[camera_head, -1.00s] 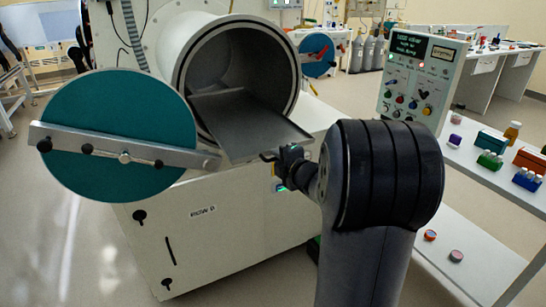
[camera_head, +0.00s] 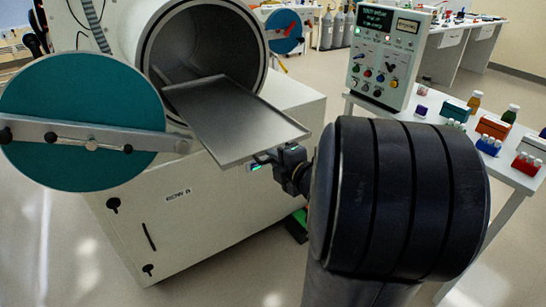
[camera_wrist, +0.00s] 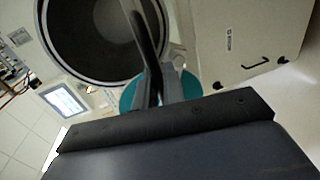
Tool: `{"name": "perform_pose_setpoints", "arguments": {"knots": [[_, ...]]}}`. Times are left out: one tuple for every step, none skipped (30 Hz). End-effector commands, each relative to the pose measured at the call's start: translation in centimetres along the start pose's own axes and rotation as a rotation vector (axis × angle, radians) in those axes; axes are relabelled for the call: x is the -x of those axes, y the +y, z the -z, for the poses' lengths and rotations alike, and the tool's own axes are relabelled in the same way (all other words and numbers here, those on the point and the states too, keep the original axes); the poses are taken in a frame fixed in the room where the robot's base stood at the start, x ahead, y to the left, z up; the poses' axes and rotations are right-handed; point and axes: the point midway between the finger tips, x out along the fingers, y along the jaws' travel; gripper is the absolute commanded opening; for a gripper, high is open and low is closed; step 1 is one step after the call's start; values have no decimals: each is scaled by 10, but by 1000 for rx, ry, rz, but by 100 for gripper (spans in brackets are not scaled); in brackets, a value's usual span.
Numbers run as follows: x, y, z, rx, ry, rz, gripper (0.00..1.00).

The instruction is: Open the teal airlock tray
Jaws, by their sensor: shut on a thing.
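The airlock tray (camera_head: 230,118) is a flat grey metal tray that sticks well out of the round airlock chamber (camera_head: 205,50). The teal airlock door (camera_head: 80,95) with a grey bar across it stands swung open on the left. My gripper (camera_head: 262,158) is at the tray's front edge and shut on it; my wrist partly hides the contact. In the wrist view my gripper (camera_wrist: 155,75) shows its fingers close together, with the tray seen edge-on and dark between them. The teal door (camera_wrist: 128,97) shows behind the fingers.
The white cabinet (camera_head: 190,215) stands under the chamber. A control panel (camera_head: 385,55) and a white table (camera_head: 520,180) with racks and bottles stand on the right. Open floor (camera_head: 60,240) lies at the front left.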

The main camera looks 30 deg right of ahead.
Motion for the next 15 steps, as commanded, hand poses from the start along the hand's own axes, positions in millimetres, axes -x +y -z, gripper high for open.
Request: {"name": "perform_pose_setpoints", "arguments": {"knots": [[1, -3, 1, -2, 0, 7, 0], [1, -3, 1, -2, 0, 7, 0], [1, -4, 1, -2, 0, 7, 12], [1, -4, 1, -2, 0, 7, 15], [1, -3, 1, -2, 0, 7, 17], [1, -3, 0, -2, 0, 7, 20], [1, -3, 0, -2, 0, 6, 23], [1, -3, 0, -2, 0, 6, 25], [0, -2, 0, -1, 0, 5, 26], [0, -2, 0, -1, 0, 5, 26], [0, -2, 0, -1, 0, 5, 26], [0, -2, 0, -1, 0, 5, 26], [0, -2, 0, -1, 0, 4, 26], [0, -2, 0, -1, 0, 4, 26], [1, -2, 0, -1, 0, 4, 26]]}}
